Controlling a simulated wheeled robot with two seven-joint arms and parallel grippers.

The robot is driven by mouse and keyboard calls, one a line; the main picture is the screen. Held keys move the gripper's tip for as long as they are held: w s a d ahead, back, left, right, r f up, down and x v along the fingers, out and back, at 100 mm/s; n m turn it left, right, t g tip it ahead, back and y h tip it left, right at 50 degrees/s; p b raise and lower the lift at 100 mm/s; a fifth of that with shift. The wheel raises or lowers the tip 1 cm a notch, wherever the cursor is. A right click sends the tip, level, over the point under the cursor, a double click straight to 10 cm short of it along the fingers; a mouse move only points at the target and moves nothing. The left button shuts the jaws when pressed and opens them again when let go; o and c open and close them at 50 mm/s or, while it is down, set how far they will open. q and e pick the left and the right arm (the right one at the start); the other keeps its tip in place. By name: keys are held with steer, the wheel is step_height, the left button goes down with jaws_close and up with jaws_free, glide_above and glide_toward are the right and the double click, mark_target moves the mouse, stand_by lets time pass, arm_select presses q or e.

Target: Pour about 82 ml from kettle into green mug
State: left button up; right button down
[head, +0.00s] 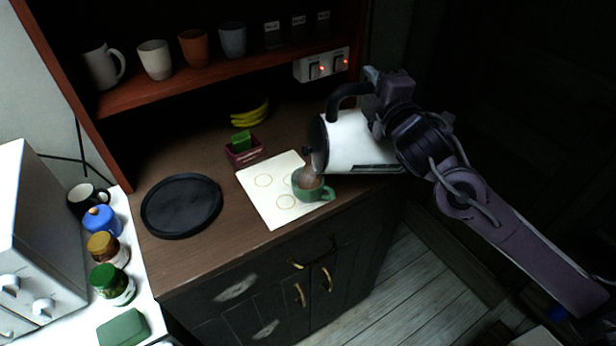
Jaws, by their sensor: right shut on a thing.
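The white kettle (356,142) with a black handle is tilted to the left, its spout over the green mug (309,192). A brownish stream or liquid shows between the spout and the mug's opening. The green mug stands upright on a pale sheet with ring marks (262,205), its handle to the right. My right gripper (372,92) is shut on the kettle's handle, above and right of the mug. The fingertips are partly hidden by the handle and the wrist. The liquid level in the mug is hard to tell. My left gripper is not in view.
A round black tray (181,205) lies left of the sheet. A dark red box with a green sponge (244,152) and bananas (249,113) are behind. Cups (155,59) stand on the shelf above. Jars (112,284) stand on the white surface at left.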

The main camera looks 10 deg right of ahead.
steer(key=shift+r, duration=0.25)
steer(key=d+f+m, duration=0.1)
steer(key=d, duration=0.1)
steer(key=d+p, duration=0.1)
steer(key=d+f+m+p, duration=0.1)
steer(key=d, duration=0.1)
steer(key=shift+d+f+m, duration=0.3)
steer(key=shift+d+f, duration=0.05)
steer(key=shift+w+d+r+m+p, duration=0.15)
steer(key=shift+d+m+p, duration=0.2)
steer(key=shift+p, duration=0.2)
steer(key=shift+w+d+r+m+p, duration=0.1)
steer(key=shift+d+r+m+p, duration=0.05)
steer(key=shift+d+m+p, duration=0.3)
steer(key=shift+d+f, duration=0.1)
steer(key=shift+d, duration=0.05)
stand_by(0.7)
